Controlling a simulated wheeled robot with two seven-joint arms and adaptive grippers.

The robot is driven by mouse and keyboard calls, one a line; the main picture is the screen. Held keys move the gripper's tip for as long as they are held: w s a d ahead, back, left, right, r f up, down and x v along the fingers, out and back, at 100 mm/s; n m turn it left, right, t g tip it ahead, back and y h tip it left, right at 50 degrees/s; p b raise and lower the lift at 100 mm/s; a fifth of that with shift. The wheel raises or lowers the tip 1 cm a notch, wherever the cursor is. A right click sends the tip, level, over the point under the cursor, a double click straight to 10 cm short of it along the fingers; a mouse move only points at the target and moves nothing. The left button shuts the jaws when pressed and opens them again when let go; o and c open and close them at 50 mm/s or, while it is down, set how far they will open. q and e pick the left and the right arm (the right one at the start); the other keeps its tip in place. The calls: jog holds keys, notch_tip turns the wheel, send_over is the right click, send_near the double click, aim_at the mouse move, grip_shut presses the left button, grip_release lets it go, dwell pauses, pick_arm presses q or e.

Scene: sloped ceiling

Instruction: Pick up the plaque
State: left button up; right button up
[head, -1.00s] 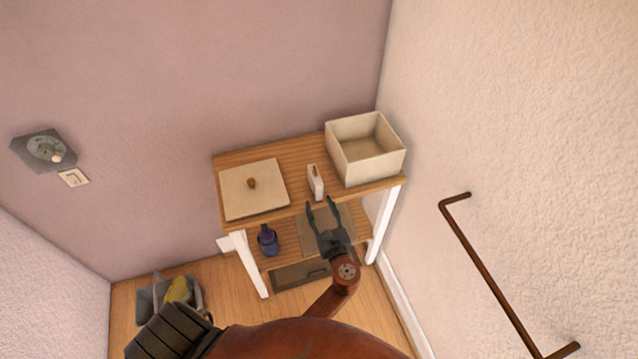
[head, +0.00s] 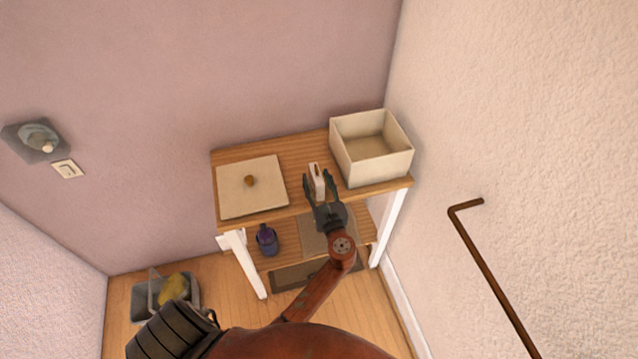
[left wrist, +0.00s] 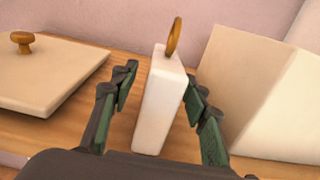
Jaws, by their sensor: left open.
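The plaque seems to be the small upright white block (head: 317,179) with a brown ring-like piece on top. It stands on the wooden table top between the flat lid and the box. In the left wrist view the white block (left wrist: 162,105) stands between the two fingers, with a gap on each side. My left gripper (head: 319,186) is open around the block, its fingers on either side of it; it also shows in the left wrist view (left wrist: 158,100). My right gripper is not in view.
A cream lid with a knob (head: 236,199) lies left of the block. An open cream box (head: 378,169) stands to its right, near the wall. A dark blue bottle (head: 267,242) is on the lower shelf. A grey bin (head: 143,305) stands on the floor at left.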

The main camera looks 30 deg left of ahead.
pick_arm(q)
jog(key=shift+r, duration=0.1)
grip_shut()
dwell(0.4)
